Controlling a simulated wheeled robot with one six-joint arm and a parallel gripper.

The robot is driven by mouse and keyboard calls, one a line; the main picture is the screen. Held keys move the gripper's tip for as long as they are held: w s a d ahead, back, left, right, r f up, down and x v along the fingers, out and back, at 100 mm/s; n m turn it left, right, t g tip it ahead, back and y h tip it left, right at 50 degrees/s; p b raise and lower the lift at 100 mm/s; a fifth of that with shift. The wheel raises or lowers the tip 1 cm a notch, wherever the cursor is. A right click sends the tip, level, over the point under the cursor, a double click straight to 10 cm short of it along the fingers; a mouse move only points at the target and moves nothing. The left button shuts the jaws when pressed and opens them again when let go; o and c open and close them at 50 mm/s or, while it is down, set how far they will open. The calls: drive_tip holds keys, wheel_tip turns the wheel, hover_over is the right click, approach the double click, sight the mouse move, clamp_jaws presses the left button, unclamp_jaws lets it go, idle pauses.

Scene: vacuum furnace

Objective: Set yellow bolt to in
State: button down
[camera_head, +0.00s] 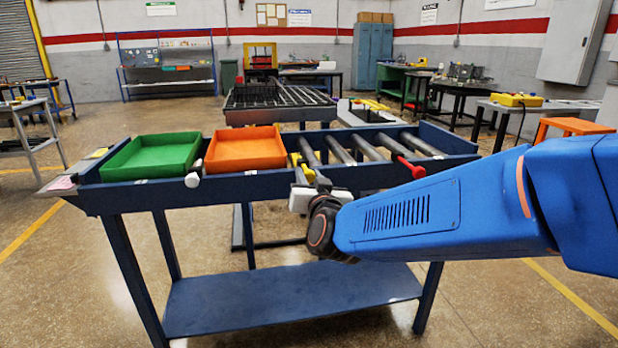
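A small yellow piece (303,168), probably the yellow bolt, shows at the front of the blue roller bench (460,158), right of the orange tray. Most of it is hidden behind my gripper, so I cannot tell whether it is in or out. My gripper (318,186) is at the bench's front rail, right in front of the yellow piece. From this view I cannot tell whether it touches the piece or whether its fingers are open or shut.
A green tray (150,158) and an orange tray (246,150) sit on the bench's left half. A white-ended handle (192,180) and a red handle (410,167) stick out at the front. Metal rollers (340,150) fill the right half. Another table (275,112) stands behind.

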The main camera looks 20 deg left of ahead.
drive_tip(key=shift+x, duration=1.8)
drive_tip(key=c, duration=1.4)
unclamp_jaws()
drive_tip(key=shift+a, duration=0.1)
drive_tip(key=v, duration=1.7)
drive_tip(key=shift+d, duration=0.2)
